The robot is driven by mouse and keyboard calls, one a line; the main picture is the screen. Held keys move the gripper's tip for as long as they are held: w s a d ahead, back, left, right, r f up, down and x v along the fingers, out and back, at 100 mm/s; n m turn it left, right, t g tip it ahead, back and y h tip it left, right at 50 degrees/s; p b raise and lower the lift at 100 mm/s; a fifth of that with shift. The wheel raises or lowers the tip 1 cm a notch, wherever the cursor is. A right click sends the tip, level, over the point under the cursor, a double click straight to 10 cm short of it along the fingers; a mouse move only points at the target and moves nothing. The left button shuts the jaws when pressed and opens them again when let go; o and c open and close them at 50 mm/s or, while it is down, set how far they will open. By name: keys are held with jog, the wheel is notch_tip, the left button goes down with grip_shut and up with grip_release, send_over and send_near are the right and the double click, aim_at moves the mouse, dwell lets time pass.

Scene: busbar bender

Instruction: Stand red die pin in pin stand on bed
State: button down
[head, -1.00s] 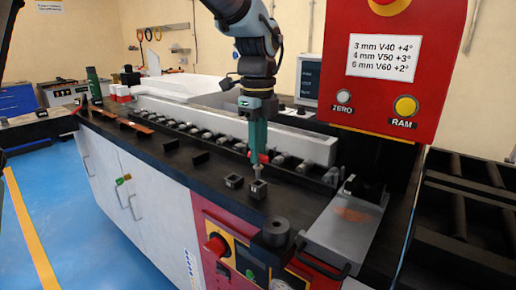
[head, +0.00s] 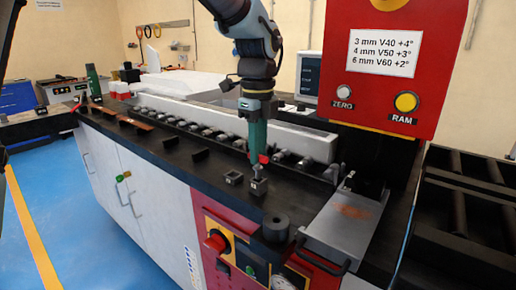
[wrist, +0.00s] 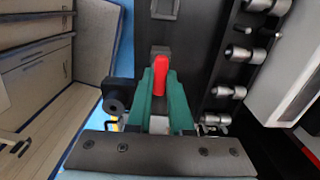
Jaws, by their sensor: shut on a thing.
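My gripper (head: 257,160) points down over the dark bed and is shut on the red die pin (head: 263,159). In the wrist view the red pin (wrist: 161,72) shows between the green fingers (wrist: 158,98).
A dark round cylinder (head: 276,228) stands at the bed's front edge. A grey plate with a handle (head: 342,222) is at the right. A row of metal rollers (head: 220,141) and a long white beam (head: 300,140) run behind.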

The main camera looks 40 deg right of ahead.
jog(key=shift+f+b, duration=0.65)
jog(key=shift+f, duration=0.8)
jog(key=c, duration=0.7)
grip_release()
jog(key=shift+c, duration=0.2)
jog(key=shift+r, duration=0.1)
notch_tip(320, 180, up, 11)
jog(key=shift+f+b, duration=0.2)
jog(key=shift+b, duration=0.45)
